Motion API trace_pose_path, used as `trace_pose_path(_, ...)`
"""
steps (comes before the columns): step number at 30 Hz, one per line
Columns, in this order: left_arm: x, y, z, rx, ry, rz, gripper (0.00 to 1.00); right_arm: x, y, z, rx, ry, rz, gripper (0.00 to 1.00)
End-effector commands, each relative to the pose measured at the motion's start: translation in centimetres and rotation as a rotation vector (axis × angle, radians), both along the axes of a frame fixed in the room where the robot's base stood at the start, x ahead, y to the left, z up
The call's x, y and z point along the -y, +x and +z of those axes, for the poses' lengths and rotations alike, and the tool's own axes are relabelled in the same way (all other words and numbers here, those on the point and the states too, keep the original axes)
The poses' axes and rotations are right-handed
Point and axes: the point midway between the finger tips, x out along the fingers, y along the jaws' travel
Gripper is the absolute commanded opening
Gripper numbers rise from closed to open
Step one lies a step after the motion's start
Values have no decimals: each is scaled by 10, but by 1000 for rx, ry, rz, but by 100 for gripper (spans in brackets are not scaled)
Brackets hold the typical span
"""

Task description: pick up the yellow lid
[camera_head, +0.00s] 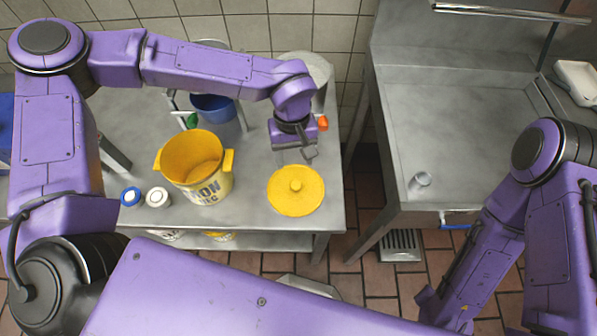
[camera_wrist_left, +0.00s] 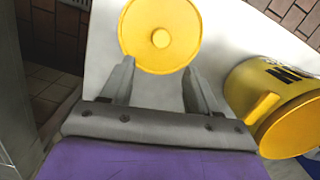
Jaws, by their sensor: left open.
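The yellow lid (camera_head: 296,191) is a round disc with a small raised knob in its middle. It lies flat near the right front corner of the metal table (camera_head: 255,215). It also shows at the top of the left wrist view (camera_wrist_left: 160,36). My left gripper (camera_head: 309,153) is above the table, just behind the lid in the head view. In the left wrist view its two fingers (camera_wrist_left: 160,85) are spread, with nothing between them, and point toward the lid. My right arm shows at the right of the head view, but its gripper cannot be made out.
A yellow bucket (camera_head: 212,184) with handles stands left of the lid. A blue container (camera_head: 213,106) is behind. A metal sink counter (camera_head: 440,130) stands right, across a floor gap.

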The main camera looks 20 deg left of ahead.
Motion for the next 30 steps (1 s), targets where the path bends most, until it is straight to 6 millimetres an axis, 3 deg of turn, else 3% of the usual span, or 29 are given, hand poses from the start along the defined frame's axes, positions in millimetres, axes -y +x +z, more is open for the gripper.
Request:
trace_pose_path(18,2,-13,-96,-5,-2,18,60,0,-1,17,-1,0,0,43)
trace_pose_path(26,3,-13,-100,-3,-1,16,60,0,-1,16,-2,0,-1,43)
trace_pose_path(30,3,-13,-100,-3,-1,15,14,0,-1,16,-2,0,-1,43)
